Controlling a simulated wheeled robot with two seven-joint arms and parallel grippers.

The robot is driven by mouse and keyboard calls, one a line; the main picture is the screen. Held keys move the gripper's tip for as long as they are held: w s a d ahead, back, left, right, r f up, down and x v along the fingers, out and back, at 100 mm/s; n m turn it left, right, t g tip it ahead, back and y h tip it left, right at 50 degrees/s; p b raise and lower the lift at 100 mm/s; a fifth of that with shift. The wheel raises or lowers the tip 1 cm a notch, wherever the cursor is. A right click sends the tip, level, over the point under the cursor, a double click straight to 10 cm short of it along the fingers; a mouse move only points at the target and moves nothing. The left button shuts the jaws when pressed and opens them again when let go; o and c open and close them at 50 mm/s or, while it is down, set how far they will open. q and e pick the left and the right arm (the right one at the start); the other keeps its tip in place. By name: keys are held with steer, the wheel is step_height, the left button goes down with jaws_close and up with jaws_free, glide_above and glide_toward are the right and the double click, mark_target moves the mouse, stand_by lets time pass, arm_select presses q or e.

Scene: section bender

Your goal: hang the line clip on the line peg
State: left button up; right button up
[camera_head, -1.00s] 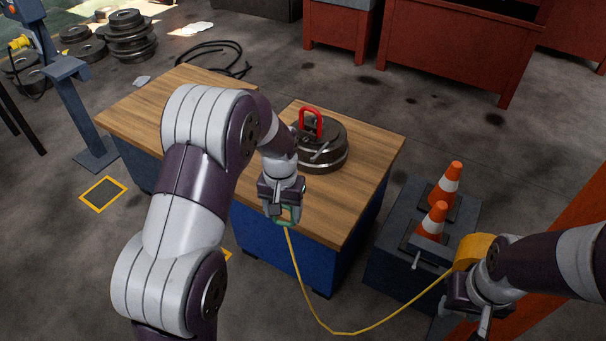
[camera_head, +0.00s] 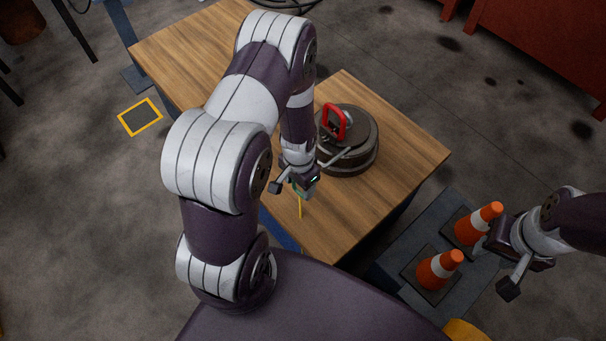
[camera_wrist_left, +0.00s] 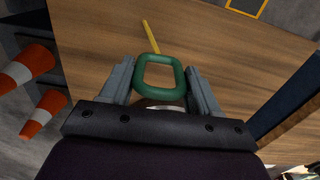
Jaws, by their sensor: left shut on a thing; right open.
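My left gripper (camera_head: 298,186) is shut on the green line clip, a rounded ring. In the left wrist view the clip (camera_wrist_left: 141,73) sits between the two fingers, with a short piece of yellow line (camera_wrist_left: 151,36) running from it. In the head view the line (camera_head: 300,208) shows just below the gripper, which is over the wooden table (camera_head: 385,165). A dark round stack (camera_head: 355,158) with a red handle (camera_head: 325,120) and a grey rod (camera_head: 335,158) is close by on the right. I cannot tell which part is the line peg. My right gripper (camera_head: 496,268) is open and empty.
Two orange and white cones (camera_head: 438,270) stand on a dark box right of the table, close to my right gripper. A yellow round thing (camera_head: 465,331) shows at the bottom edge. Red cabinets (camera_head: 540,40) stand at the back right. The table's front right is clear.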

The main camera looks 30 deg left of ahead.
mark_target(327, 164)
arm_select(q)
steer(key=shift+w, duration=0.2)
steer(key=shift+w+d+f+b, duration=0.15)
steer(key=shift+w+d+b, duration=0.3)
steer(key=shift+w+b, duration=0.6)
steer(key=shift+w+d+f+b, duration=0.1)
steer(key=shift+w+d+b, duration=0.4)
steer(key=shift+w, duration=1.05)
steer(key=shift+w+d+f+b, duration=0.15)
steer(key=shift+w+d+b, duration=0.25)
steer(key=shift+w+b, duration=0.7)
steer(key=shift+w+d+f, duration=0.2)
steer(key=shift+w+f, duration=0.25)
steer(key=shift+w, duration=0.35)
steer(key=o, duration=1.2)
